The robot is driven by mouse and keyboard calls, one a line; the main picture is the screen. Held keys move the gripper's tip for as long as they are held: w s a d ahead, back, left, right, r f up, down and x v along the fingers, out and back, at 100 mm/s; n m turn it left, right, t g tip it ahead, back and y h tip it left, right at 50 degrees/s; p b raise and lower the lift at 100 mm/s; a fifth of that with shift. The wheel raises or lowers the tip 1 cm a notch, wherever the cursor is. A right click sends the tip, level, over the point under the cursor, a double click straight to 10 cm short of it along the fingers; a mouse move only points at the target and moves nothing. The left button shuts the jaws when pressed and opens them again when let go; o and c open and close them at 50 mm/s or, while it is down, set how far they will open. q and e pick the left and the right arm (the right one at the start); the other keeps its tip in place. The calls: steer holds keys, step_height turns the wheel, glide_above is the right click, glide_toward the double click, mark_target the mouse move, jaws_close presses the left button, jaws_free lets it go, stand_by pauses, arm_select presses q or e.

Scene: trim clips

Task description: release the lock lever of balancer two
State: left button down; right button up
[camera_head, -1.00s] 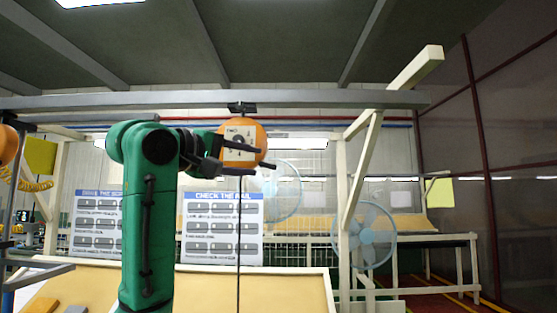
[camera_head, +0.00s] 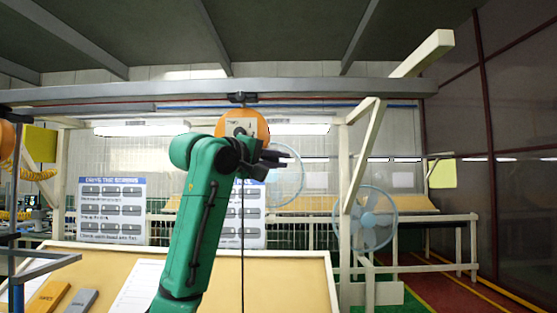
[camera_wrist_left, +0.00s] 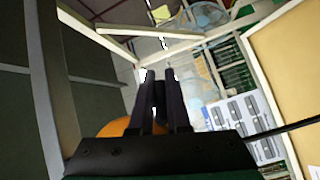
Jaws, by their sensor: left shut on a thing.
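An orange round balancer (camera_head: 227,122) with a pale face plate hangs from the overhead rail in the head view. A thin dark line runs down below it. My left gripper (camera_head: 272,158) is just below and right of the face plate, overlapping its lower edge. In the left wrist view, the fingers of my left gripper (camera_wrist_left: 160,80) are close together, shut on a small piece that is mostly hidden, apparently the lock lever. The orange balancer (camera_wrist_left: 115,128) shows behind and left of the fingers there. My right gripper is not in view.
A grey rail (camera_head: 340,87) crosses above. Another orange balancer (camera_head: 6,150) is cut off at the left edge. A tan bench (camera_head: 290,275) with instruction boards (camera_head: 112,210) stands below. A pale post with a slanted brace (camera_head: 360,165) and a fan (camera_head: 368,218) are to the right.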

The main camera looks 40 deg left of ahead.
arm_select(q)
steer(key=shift+a+r, duration=0.1)
steer(key=shift+s+a+f+m+g+y, duration=0.35)
steer(key=shift+f+m+g+y, duration=0.35)
steer(key=shift+m+g, duration=0.65)
steer(key=shift+s+a+f+m+g+y, duration=0.3)
steer(key=shift+a+f+m+g+y, duration=0.2)
steer(key=shift+m+g+y, duration=0.6)
steer(key=shift+s+a+f+m+g+y, duration=0.35)
steer(key=shift+f+m+g+y, duration=0.25)
steer(key=shift+m+g, duration=1)
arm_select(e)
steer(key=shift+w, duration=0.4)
arm_select(q)
steer(key=shift+f, duration=0.15)
